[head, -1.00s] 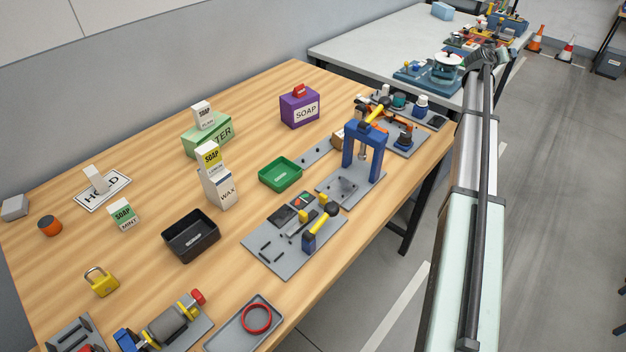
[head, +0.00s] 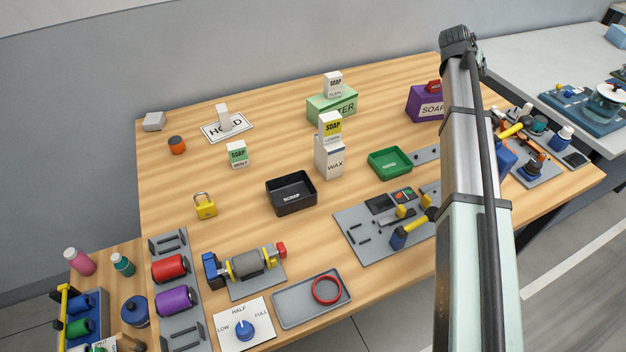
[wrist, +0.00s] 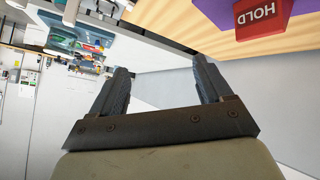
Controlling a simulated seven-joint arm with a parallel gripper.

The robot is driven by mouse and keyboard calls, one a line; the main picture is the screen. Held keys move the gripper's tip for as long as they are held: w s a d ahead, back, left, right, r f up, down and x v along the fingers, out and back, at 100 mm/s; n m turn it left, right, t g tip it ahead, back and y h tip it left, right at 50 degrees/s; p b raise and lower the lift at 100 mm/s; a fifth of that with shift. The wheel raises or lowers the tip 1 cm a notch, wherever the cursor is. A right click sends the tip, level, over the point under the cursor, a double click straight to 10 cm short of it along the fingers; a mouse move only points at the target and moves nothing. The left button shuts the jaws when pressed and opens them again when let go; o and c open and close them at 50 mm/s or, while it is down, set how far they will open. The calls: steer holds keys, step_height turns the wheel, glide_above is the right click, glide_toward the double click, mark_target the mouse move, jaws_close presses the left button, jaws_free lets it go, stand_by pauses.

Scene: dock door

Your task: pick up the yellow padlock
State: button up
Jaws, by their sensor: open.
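The yellow padlock (head: 205,206) stands on the wooden table at the left in the head view, left of the black scrap tray and in front of the hold card. Nothing touches it. My gripper (wrist: 160,80) shows in the wrist view with its two fingers apart and nothing between them. In the head view only my arm shows, at the right, so the gripper is far from the padlock. The padlock is not in the wrist view.
A black tray (head: 291,193), a WAX box (head: 329,160) with a SOAP box on top, and a mint soap box (head: 237,154) stand near the padlock. A motor fixture (head: 246,266) is in front. My arm hides part of the table's right side.

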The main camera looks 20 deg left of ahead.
steer(key=s+a+f+n+g+y, duration=0.1)
steer(key=s+a, duration=0.7)
steer(key=a, duration=0.4)
steer(key=s+a+f+n+g+y, duration=0.1)
steer(key=s+a+n+g+y, duration=0.1)
steer(key=s+a, duration=0.85)
steer(key=s+a+f+n+g+y, duration=0.1)
steer(key=s+a, duration=0.5)
steer(key=a, duration=0.9)
steer(key=n+g, duration=0.5)
glide_above(204, 203)
steer(key=shift+y, duration=0.3)
steer(key=f, duration=0.8)
steer(key=shift+w+a, duration=0.1)
steer(key=shift+w, duration=0.25)
steer(key=shift+s+f, duration=0.2)
steer(key=shift+f, duration=1.1)
steer(key=shift+s+f, duration=0.2)
steer(key=shift+f, duration=1.05)
steer(key=shift+c, duration=0.2)
steer(key=c, duration=1.1)
